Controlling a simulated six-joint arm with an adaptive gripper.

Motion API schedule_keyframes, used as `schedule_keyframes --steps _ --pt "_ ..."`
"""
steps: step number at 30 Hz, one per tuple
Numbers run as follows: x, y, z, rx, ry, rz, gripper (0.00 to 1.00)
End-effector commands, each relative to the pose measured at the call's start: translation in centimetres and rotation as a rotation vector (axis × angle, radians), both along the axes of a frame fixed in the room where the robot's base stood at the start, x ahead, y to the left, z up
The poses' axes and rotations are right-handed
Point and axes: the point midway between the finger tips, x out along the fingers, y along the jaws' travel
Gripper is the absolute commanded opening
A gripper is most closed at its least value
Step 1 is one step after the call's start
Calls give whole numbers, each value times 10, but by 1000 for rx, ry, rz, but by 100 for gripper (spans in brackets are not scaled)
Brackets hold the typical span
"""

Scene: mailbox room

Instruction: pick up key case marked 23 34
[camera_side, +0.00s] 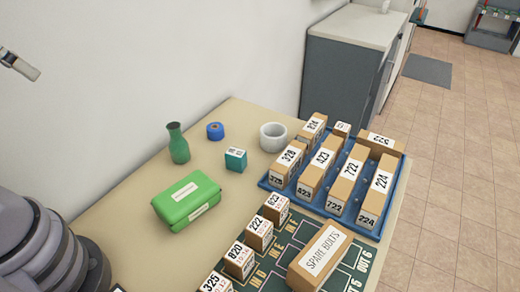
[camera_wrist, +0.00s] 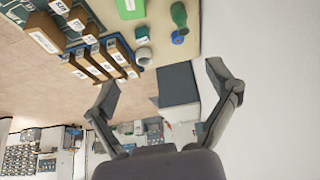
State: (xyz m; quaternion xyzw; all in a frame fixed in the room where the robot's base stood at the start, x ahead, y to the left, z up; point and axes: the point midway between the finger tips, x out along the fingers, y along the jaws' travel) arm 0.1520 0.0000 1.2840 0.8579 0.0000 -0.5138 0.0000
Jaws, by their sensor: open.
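No label that I can read says 23 34, so I cannot tell which thing is the key case. Several brown boxes with white number labels stand in the blue tray (camera_side: 362,231), among them 423 (camera_side: 318,172), 722 (camera_side: 349,181) and 224 (camera_side: 378,191). More labelled boxes, such as 820 (camera_side: 240,260), stand on the dark green mat (camera_side: 296,229). A small teal box (camera_side: 236,159) has a label too small to read, as does a small pale box (camera_side: 342,130) in the tray. My gripper (camera_wrist: 164,88) is open and empty, well away from the boxes.
A grey cabinet (camera_side: 345,70) stands behind. The table's left part is mostly clear.

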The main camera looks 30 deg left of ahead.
Motion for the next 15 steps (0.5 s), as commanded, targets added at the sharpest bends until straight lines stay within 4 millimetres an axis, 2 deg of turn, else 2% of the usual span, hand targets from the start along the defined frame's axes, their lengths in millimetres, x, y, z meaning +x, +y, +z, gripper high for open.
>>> schedule_keyframes --steps 5,8,11,15 --pt "0 0 0 0 0 0 87" --pt "8 -1 3 -3 12 2 87" --pt "30 -3 7 -12 45 6 87" --pt "87 -12 8 -31 118 22 87"
